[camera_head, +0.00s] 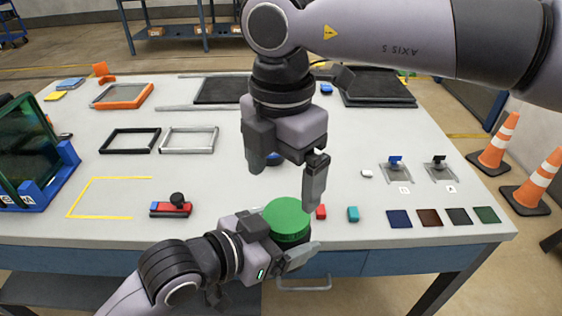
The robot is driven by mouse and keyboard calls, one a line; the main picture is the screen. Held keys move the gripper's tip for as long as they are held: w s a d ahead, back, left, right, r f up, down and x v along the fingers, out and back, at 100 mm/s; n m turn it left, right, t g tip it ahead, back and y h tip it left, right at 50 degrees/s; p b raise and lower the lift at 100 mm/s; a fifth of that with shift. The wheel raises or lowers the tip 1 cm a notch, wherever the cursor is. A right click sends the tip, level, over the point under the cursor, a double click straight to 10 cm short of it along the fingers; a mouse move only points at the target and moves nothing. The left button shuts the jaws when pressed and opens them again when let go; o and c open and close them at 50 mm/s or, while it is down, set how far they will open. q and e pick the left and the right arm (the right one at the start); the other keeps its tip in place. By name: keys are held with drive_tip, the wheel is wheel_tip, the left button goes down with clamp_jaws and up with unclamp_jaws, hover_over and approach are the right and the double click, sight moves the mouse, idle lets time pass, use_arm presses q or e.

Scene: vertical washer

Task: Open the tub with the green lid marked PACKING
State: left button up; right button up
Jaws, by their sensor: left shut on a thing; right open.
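The tub with the green lid (287,215) is near the front edge of the table, and its lid appears to be on. No PACKING marking is legible from here. My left gripper (279,246) comes in from the lower left and is shut on the tub below the lid, hiding most of the tub's body. My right gripper (292,172) points down above and behind the lid. It is open and empty, with its fingers apart and clear of the lid.
Close right of the tub are a small red block (321,212) and a teal block (353,214). A red and blue block with a black knob (172,208) lies to the left. Coloured squares (429,217) line the right front. Frames (188,140) lie behind.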

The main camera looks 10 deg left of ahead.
sight(280, 212)
drive_tip(key=shift+f, duration=3.2)
drive_tip(key=c, duration=1.1)
drive_tip(key=shift+a+r+n, duration=0.1)
drive_tip(key=shift+r+n, duration=0.05)
drive_tip(key=shift+n, duration=1.65)
